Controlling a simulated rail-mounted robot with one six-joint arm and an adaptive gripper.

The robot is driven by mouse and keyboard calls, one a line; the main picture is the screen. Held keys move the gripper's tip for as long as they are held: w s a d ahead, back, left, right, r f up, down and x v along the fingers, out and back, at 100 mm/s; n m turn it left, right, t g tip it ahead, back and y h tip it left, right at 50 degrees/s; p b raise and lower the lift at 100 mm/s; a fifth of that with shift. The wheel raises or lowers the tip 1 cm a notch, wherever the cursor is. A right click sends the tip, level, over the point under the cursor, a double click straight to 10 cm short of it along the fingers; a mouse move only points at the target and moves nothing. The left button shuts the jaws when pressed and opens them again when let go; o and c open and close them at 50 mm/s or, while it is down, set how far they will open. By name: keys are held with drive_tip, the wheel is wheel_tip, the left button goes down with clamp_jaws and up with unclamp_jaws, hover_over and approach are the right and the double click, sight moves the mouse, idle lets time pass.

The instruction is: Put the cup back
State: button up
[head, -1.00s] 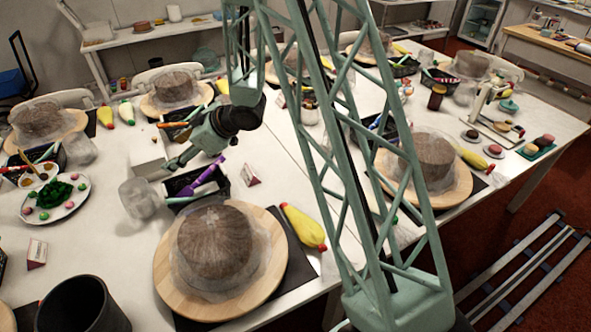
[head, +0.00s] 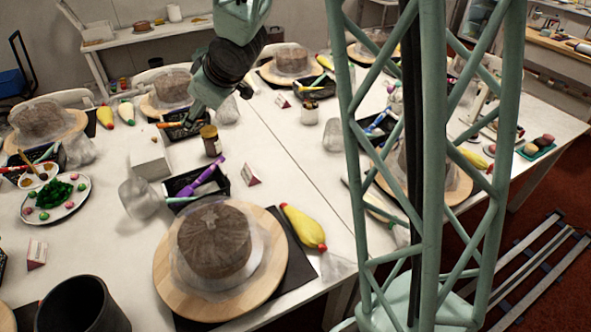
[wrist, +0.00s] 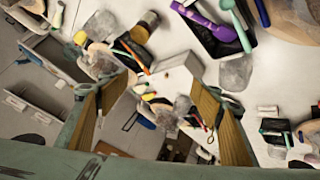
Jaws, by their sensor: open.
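A translucent cup (head: 140,198) is on the white table, left of a black tray (head: 219,184) that holds a purple-handled tool (head: 200,178). I cannot tell whether this cup stands or lies. Similar clear cups are near the back tray (head: 226,109) and at the left (head: 78,151); which one the task means is unclear. My gripper (head: 190,120) is above the table near the back tray, apart from the first cup. In the wrist view its two fingers are wide apart, with nothing held between them (wrist: 160,115). A translucent shape (wrist: 236,73) shows beside the tray there.
A brown jar (head: 210,140) and a white box (head: 150,157) stand between my gripper and the near cup. A wrapped cake on a wooden turntable (head: 270,275) is in front. A dark pot (head: 80,308) is at front left. My lattice column hides part of the right side.

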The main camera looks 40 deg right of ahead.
drive_tip(key=s+d+r+m+g+h, duration=0.1)
drive_tip(key=s+d+r+m, duration=0.1)
drive_tip(key=s+r, duration=0.35)
drive_tip(key=s+d+r+m+h, duration=0.1)
drive_tip(key=s+r, duration=0.2)
drive_tip(key=s, duration=0.6)
drive_tip(key=s+d+r+m+g+h, duration=0.1)
drive_tip(key=s+d+r+m, duration=0.1)
drive_tip(key=s+r, duration=0.35)
drive_tip(key=s+a+m+g, duration=0.1)
drive_tip(key=s+a, duration=0.2)
drive_tip(key=s, duration=1.1)
drive_tip(key=s+a+m+g+y, duration=0.1)
drive_tip(key=s+a, duration=0.3)
drive_tip(key=s, duration=1.1)
drive_tip(key=shift+s+g+y, duration=0.3)
drive_tip(key=shift+g, duration=0.1)
drive_tip(key=shift+d+r, duration=0.1)
